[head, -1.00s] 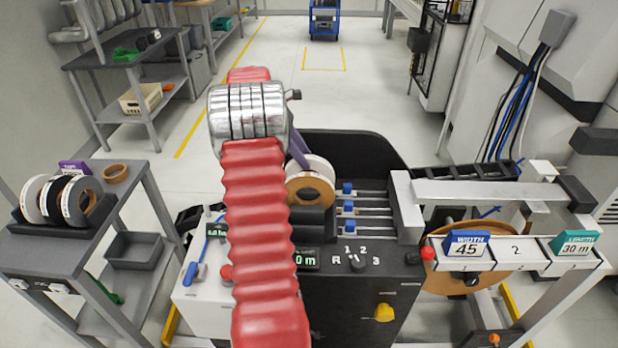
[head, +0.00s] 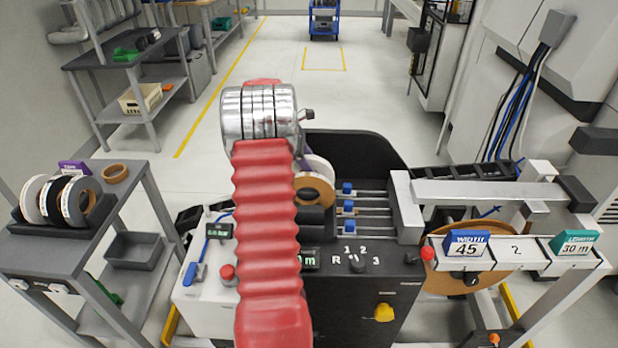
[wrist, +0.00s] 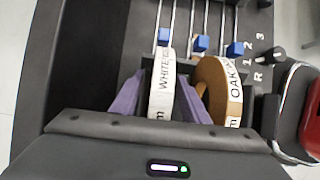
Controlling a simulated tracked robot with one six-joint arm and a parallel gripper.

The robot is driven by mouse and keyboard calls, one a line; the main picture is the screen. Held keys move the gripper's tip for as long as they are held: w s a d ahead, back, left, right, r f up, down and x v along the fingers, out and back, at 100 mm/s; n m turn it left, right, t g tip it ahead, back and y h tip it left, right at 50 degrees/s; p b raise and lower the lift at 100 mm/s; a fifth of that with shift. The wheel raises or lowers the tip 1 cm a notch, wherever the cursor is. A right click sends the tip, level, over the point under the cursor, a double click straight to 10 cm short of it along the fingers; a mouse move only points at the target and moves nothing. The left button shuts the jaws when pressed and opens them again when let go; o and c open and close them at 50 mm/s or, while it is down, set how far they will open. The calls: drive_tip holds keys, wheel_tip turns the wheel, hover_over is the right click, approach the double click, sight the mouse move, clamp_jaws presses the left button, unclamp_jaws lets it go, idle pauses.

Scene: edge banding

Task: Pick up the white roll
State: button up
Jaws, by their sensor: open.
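A white roll (wrist: 160,88), labelled "WHITE", stands upright in the black machine beside a brown roll labelled "OAK" (wrist: 222,85). In the head view the white roll (head: 318,166) shows partly behind the brown roll (head: 313,190). My gripper (wrist: 158,92) is open, with one purple finger on each side of the white roll. The right finger lies in the gap between the two rolls. I cannot tell whether either finger touches the white roll. In the head view my red arm hides most of the gripper.
Blue-clipped rods (head: 368,210) lie right of the rolls, with a black bin wall (head: 350,147) behind. A grey cart (head: 140,185) at left holds a rack of several rolls and a loose brown ring (head: 115,173). A control panel with a dial (head: 357,263) is in front.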

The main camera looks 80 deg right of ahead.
drive_tip(key=shift+s+f, duration=0.1)
drive_tip(key=shift+f, duration=0.05)
drive_tip(key=shift+c, duration=0.6)
clamp_jaws()
